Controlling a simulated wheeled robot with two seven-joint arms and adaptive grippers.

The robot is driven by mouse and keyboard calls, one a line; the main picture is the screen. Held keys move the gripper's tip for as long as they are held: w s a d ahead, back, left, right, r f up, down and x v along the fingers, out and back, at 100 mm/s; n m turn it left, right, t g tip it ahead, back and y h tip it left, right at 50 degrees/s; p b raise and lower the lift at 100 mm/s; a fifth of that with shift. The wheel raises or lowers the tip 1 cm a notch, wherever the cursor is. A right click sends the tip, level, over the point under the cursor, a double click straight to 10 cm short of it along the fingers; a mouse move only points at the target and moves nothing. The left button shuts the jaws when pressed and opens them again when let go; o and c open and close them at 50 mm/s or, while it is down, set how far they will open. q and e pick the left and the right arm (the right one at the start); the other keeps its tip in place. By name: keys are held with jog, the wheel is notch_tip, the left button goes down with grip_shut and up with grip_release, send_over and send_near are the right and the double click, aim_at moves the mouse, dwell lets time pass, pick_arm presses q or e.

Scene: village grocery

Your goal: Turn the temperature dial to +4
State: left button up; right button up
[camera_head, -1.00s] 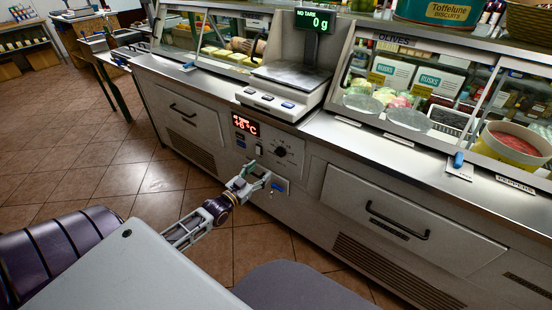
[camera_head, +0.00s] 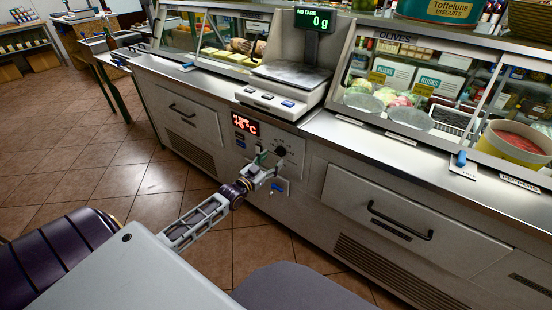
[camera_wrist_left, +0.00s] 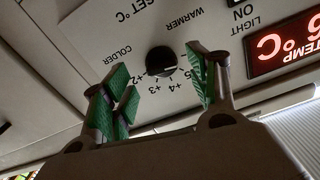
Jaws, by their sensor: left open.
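The temperature dial (camera_head: 281,151) is a small black knob on the counter's front panel. In the left wrist view the dial (camera_wrist_left: 160,60) is upside down, between labels COLDER and WARMER, with marks such as +2, +3 and +4 beside it. Its exact setting is hard to read. My left gripper (camera_head: 268,163) is just in front of the panel, close to the dial. In the left wrist view my left gripper (camera_wrist_left: 163,82) is open, its green-padded fingers on either side of the dial, apparently not touching it. My right gripper is not in view.
A red temperature display (camera_head: 243,124) is lit left of the dial; it also shows in the wrist view (camera_wrist_left: 285,45). A blue-marked part (camera_head: 278,186) sits below the dial. A drawer with a dark handle (camera_head: 398,222) is to the right. A scale (camera_head: 290,78) stands above.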

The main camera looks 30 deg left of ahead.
aim_at(280, 153)
pick_arm(q)
jog(key=w+b, duration=0.1)
jog(key=w, duration=0.2)
jog(key=shift+w+d, duration=0.15)
jog(key=shift+w, duration=0.25)
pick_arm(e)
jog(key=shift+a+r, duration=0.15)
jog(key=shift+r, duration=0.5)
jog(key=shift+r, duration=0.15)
pick_arm(q)
jog(key=shift+c, duration=0.4)
jog(key=c, duration=0.9)
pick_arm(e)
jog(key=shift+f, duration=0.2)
